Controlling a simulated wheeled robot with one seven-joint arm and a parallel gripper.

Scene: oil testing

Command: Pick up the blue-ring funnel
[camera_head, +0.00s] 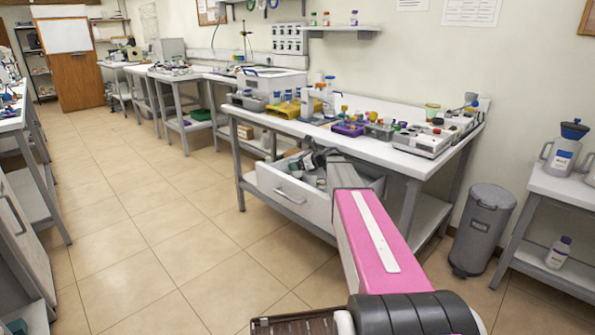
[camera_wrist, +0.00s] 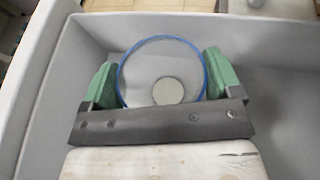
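The blue-ring funnel (camera_wrist: 136,75) is a pale, see-through cone with a blue rim. In the wrist view it lies inside a grey-white drawer (camera_wrist: 100,30), with a round light opening at its centre. My gripper (camera_wrist: 162,62) is down in the drawer, its two green fingers spread wide on the left and right of the blue rim. The rim meets or nearly meets both fingers; I cannot tell whether they press on it. The near part of the rim is hidden by the gripper's dark bar. In the head view my gripper (camera_head: 308,163) is over the pulled-out drawer (camera_head: 290,197); the funnel cannot be made out there.
The drawer walls stand close around my gripper. The white bench (camera_head: 400,160) above holds coloured racks, bottles and instruments. A grey bin (camera_head: 483,230) stands right of the bench, beside a side table (camera_head: 565,187) with jugs. The tiled floor (camera_head: 150,240) to the left is clear.

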